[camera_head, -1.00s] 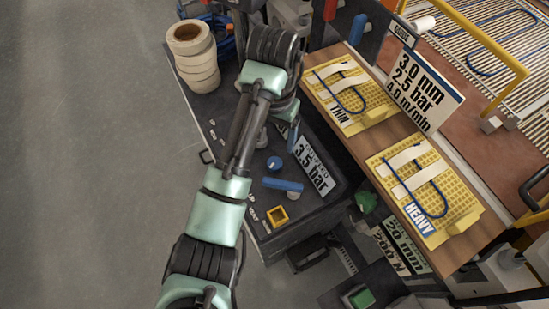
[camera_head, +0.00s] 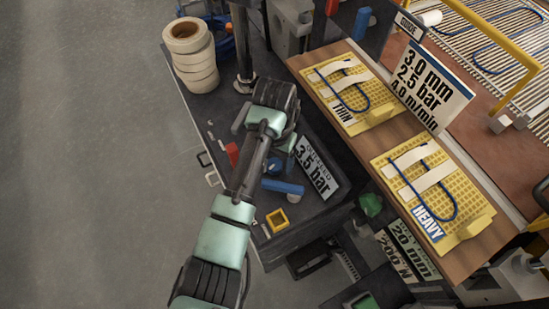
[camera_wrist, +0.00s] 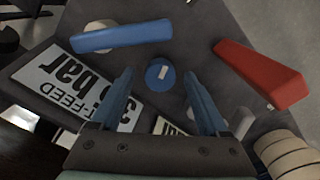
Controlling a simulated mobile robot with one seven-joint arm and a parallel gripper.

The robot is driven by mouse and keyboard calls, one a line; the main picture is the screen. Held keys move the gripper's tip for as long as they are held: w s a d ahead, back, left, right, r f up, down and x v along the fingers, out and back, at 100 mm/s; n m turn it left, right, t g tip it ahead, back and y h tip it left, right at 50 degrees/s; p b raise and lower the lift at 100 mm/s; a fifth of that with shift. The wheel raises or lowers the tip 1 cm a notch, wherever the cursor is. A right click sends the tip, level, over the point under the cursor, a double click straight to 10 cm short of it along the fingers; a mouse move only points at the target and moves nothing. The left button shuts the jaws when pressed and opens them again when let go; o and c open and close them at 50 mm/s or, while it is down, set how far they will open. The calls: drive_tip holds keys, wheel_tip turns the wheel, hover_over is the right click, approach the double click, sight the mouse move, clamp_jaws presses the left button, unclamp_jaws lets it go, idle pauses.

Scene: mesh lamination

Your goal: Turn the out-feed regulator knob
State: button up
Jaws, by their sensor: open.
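The out-feed regulator knob (camera_wrist: 159,74) is a small round blue knob with a white mark on its face, set on a dark panel. It also shows in the head view (camera_head: 275,165), partly behind my arm. My gripper (camera_wrist: 160,82) is open and empty. In the wrist view its two blue fingers stand to the left and right of the knob, with a gap on each side. I cannot tell how high above the knob the fingertips are. The OUT-FEED 3.5 bar sign (camera_head: 318,168) stands beside the knob.
A blue lever (camera_wrist: 121,36) and a red lever (camera_wrist: 262,73) flank the knob. A yellow square piece (camera_head: 277,220) sits on the panel's near part. Stacked white rolls (camera_head: 192,57) stand at its far left. A wooden shelf (camera_head: 378,140) with yellow sample boards runs along the right.

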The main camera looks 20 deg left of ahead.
clamp_jaws()
drive_tip(key=shift+r+p, duration=0.1)
drive_tip(key=shift+p, duration=0.25)
drive_tip(key=shift+r+n+p, duration=0.1)
drive_tip(key=shift+n+p, duration=0.45)
drive_tip(key=shift+n, duration=0.15)
drive_tip(key=shift+n+p, duration=0.95)
drive_tip(key=shift+n, duration=0.25)
drive_tip(key=n+p, duration=0.2)
drive_tip(key=n, duration=0.2)
drive_tip(key=shift+w+n, duration=0.1)
drive_tip(key=shift+n, duration=0.3)
unclamp_jaws()
